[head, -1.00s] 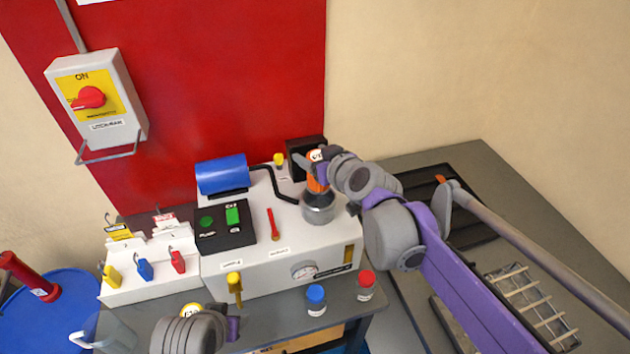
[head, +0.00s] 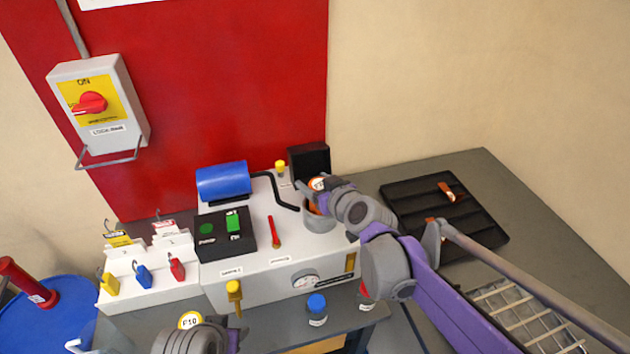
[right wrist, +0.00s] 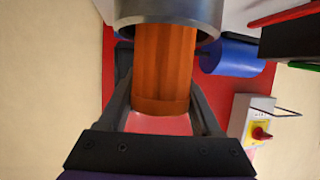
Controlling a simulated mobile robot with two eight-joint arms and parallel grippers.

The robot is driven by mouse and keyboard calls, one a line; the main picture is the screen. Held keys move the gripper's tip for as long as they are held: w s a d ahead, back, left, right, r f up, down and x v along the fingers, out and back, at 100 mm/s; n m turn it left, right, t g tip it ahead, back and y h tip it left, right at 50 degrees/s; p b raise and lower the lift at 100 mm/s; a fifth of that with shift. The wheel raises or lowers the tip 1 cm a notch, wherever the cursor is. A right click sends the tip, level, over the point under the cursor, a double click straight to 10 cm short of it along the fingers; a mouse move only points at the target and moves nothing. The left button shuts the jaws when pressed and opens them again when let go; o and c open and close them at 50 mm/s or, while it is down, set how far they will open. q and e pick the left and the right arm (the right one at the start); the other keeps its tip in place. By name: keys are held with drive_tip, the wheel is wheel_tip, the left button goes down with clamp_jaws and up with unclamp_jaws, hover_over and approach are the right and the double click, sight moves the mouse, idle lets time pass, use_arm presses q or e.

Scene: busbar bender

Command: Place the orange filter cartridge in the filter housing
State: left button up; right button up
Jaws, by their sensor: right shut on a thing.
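The orange filter cartridge (right wrist: 163,70) is held upright in my right gripper (head: 312,192). In the right wrist view its far end is inside the round grey rim of the filter housing (right wrist: 170,14); the rest still shows outside the rim. How deep it reaches is hidden. The housing (head: 320,222) stands on the right of the white machine in the head view, partly covered by my right gripper. The right gripper's fingers close on the cartridge at its labelled end (head: 317,184). My left gripper (head: 236,340) is at the bottom edge, mostly out of frame; its jaws are unclear.
The white machine (head: 280,258) carries a blue cylinder (head: 223,181), a black button box (head: 225,236) and a red lever (head: 273,231). A black block (head: 309,163) stands behind the housing. A blue-capped jar (head: 317,308) stands in front. A black tray (head: 470,215) lies right.

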use_arm(q)
drive_tip(key=shift+f, duration=0.1)
use_arm(e)
drive_tip(key=shift+f, duration=0.25)
drive_tip(key=o, duration=1.5)
drive_tip(key=shift+r, duration=0.15)
